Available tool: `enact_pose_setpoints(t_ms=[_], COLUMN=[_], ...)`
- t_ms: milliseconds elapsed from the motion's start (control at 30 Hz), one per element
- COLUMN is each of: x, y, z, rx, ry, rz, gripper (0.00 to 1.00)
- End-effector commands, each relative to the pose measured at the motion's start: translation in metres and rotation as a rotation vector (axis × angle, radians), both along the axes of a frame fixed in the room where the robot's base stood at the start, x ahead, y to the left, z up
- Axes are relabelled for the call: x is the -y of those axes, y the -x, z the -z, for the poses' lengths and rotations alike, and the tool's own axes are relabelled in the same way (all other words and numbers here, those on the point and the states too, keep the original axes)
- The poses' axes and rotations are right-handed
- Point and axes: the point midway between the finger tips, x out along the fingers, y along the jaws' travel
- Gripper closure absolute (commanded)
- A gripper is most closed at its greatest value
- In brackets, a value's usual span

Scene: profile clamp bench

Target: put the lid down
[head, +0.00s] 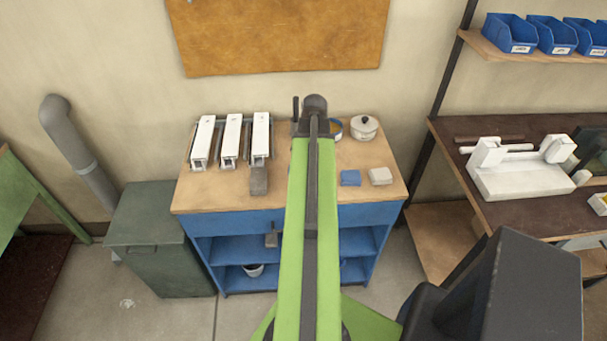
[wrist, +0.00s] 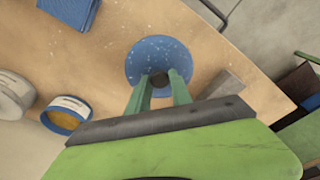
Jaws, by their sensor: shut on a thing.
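The lid (wrist: 147,55) is a round, speckled blue disc with a dark knob (wrist: 159,80). My gripper (wrist: 160,85) is shut on this knob, with one green finger on each side. The lid shows over bare wooden bench top in the wrist view; whether it touches the wood or hangs above it, I cannot tell. In the head view my arm hides the lid and the gripper. A blue-rimmed tin with yellowish contents (head: 337,129) stands just right of my arm; it also shows in the wrist view (wrist: 67,114).
The wooden bench top (head: 215,195) holds a white lidded pot (head: 364,128), a folded blue cloth (head: 350,178), a pale cloth (head: 380,176), a grey block (head: 259,181) and white profiles (head: 231,138). In the wrist view the grey block (wrist: 223,84) is close right of the lid.

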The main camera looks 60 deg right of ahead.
Motion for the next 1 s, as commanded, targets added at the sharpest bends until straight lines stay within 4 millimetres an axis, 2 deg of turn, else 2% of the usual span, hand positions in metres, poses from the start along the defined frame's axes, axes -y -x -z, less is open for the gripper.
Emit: enact_pose_setpoints(t_ms=[267, 500, 667, 700, 833, 1000], x=[0.000, 0.000, 0.000, 0.000, 0.000, 0.000], y=[0.000, 0.001, 0.001, 0.001, 0.001, 0.001], z=[0.043, 0.039, 0.044, 0.042, 0.042, 0.042], rx=[0.000, 0.000, 0.000, 0.000, 0.000, 0.000], ry=[0.000, 0.000, 0.000, 0.000, 0.000, 0.000], rz=[0.000, 0.000, 0.000, 0.000, 0.000, 0.000], gripper=[1.00, 1.00, 1.00, 0.69, 0.53, 0.53])
